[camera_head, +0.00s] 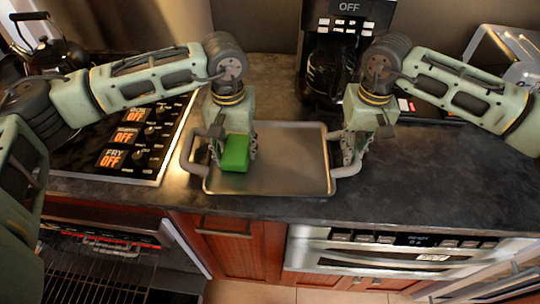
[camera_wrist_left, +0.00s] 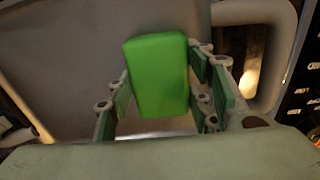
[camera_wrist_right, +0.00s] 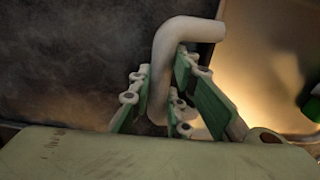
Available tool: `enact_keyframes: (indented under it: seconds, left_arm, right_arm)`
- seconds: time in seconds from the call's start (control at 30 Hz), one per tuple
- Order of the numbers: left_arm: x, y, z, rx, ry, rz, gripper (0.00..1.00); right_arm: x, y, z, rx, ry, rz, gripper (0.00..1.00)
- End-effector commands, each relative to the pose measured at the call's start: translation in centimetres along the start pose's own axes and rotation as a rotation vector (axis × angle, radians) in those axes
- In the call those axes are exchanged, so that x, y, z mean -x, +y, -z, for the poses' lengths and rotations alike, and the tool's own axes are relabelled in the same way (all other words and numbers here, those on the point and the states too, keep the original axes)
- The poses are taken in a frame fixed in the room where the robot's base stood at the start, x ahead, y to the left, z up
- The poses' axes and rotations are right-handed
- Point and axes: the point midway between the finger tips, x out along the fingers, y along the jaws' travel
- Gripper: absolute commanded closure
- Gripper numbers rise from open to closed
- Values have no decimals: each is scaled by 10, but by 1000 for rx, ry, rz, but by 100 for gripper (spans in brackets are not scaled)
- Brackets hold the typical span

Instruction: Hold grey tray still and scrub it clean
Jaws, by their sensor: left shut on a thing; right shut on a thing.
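The grey tray (camera_head: 290,160) lies flat on the dark counter, with a curved handle at each side. A green sponge (camera_head: 235,153) is over the tray's left part, near the left handle (camera_head: 192,152). My left gripper (camera_head: 232,150) points down and is shut on the sponge, which also shows between its fingers in the left wrist view (camera_wrist_left: 158,76). Whether the sponge touches the tray is hard to tell. My right gripper (camera_head: 352,155) is shut on the tray's right handle (camera_head: 347,171); the handle passes between the fingers in the right wrist view (camera_wrist_right: 160,75).
A stove with a lit control panel (camera_head: 140,135) is left of the tray. A black coffee maker (camera_head: 330,60) stands behind it and a kettle (camera_head: 50,45) is at the far left. The counter (camera_head: 440,165) right of the tray is clear.

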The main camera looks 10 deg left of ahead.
Motion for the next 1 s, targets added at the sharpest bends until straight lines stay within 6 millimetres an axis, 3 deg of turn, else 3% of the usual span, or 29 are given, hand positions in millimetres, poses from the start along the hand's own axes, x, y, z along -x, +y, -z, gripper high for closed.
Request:
enact_keyframes:
  seconds: [0.23,0.7,1.0]
  left_arm:
    - [6,1,3,1,3,-2,100]
    - [7,-1,37,0,4,-4,100]
    - [7,-1,39,-1,4,-4,100]
  right_arm:
    - [0,1,0,-3,0,-1,100]
    - [0,0,0,-3,0,0,100]
    - [0,0,0,-2,0,0,100]
